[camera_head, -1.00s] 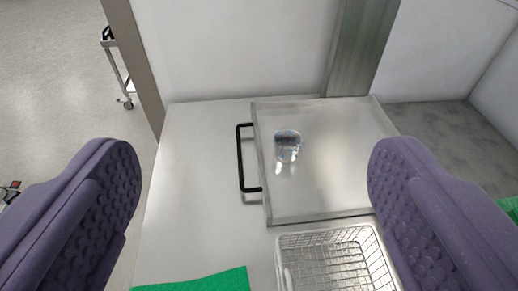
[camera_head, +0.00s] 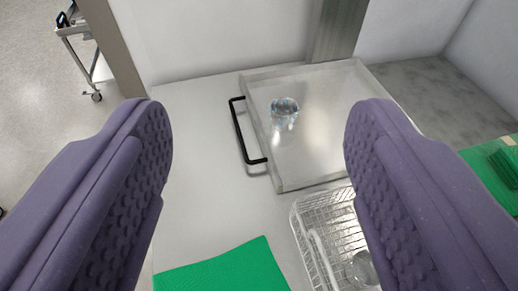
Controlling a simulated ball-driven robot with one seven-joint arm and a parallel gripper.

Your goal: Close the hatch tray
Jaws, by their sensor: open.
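The hatch tray (camera_head: 325,150) is a flat, shiny metal tray with a low rim, lying on the pale counter. Its black bar handle (camera_head: 242,132) sticks out from its left side. A clear glass-like item (camera_head: 285,108) stands on the tray. My gripper (camera_head: 258,140) is open, with two purple textured fingers at the left and right of the picture. Nothing is between the fingers in contact with them. The handle and tray lie beyond the fingertips, and I see no touch. The tray's right part is partly hidden by the right finger.
A wire basket (camera_head: 312,222) with a clear round item (camera_head: 362,268) stands in front of the tray. A green cloth (camera_head: 225,272) lies at the bottom, and green material shows at right (camera_head: 490,165). A metal post (camera_head: 338,28) rises behind the tray. Counter left of the handle is clear.

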